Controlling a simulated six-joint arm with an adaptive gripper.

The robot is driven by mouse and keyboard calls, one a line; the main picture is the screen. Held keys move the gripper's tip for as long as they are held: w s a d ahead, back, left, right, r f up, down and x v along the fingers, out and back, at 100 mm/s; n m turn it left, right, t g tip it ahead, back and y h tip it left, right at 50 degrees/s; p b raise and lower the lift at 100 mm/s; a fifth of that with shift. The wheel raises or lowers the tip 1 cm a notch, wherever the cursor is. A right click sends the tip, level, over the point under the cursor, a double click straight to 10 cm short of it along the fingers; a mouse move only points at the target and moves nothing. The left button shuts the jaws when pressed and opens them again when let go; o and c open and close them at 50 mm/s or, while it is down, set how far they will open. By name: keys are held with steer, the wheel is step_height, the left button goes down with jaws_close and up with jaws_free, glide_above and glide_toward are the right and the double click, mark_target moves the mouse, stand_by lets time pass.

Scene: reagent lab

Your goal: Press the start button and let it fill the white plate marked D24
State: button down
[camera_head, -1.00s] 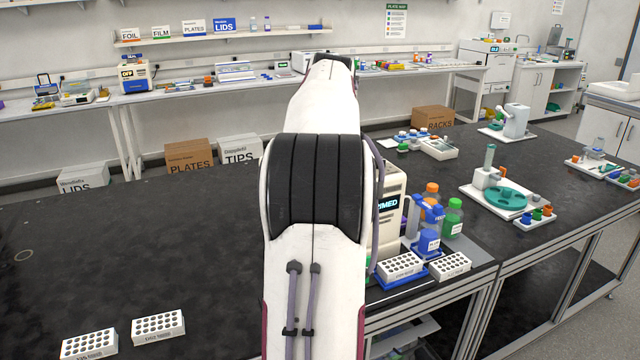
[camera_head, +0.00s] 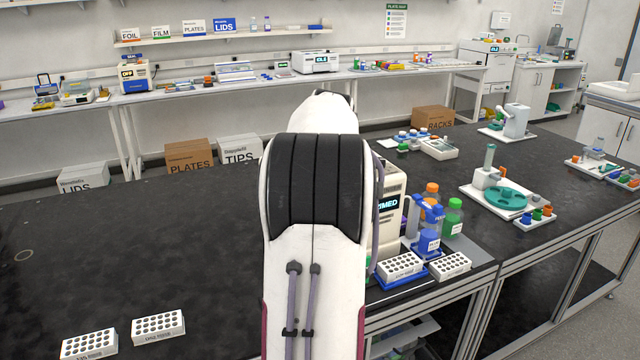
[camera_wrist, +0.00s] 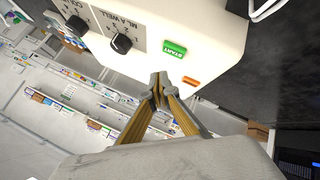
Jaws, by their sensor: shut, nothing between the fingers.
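The dispenser (camera_head: 392,215) stands right of my arm in the head view, partly hidden by it; its screen reads as "PRIMED". In the wrist view its panel (camera_wrist: 200,25) shows a green START button (camera_wrist: 175,48), an orange button (camera_wrist: 192,81) and dark knobs. My gripper (camera_wrist: 158,77) is shut and empty, its tips just short of the panel near the START button; I cannot tell any contact. A white plate (camera_head: 400,263) sits on the dispenser's blue tray (camera_head: 402,282). Another white plate (camera_head: 450,264) is right beside it. Their labels are too small to read.
Two more white plates (camera_head: 88,344) (camera_head: 158,327) lie at the front left of the black bench. A teal round device (camera_head: 505,198) is farther right. The bench's left middle is clear.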

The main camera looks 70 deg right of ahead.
steer(key=shift+f, duration=1.2)
steer(key=shift+f, duration=0.85)
stand_by(1.9)
steer(key=shift+r, duration=3.4)
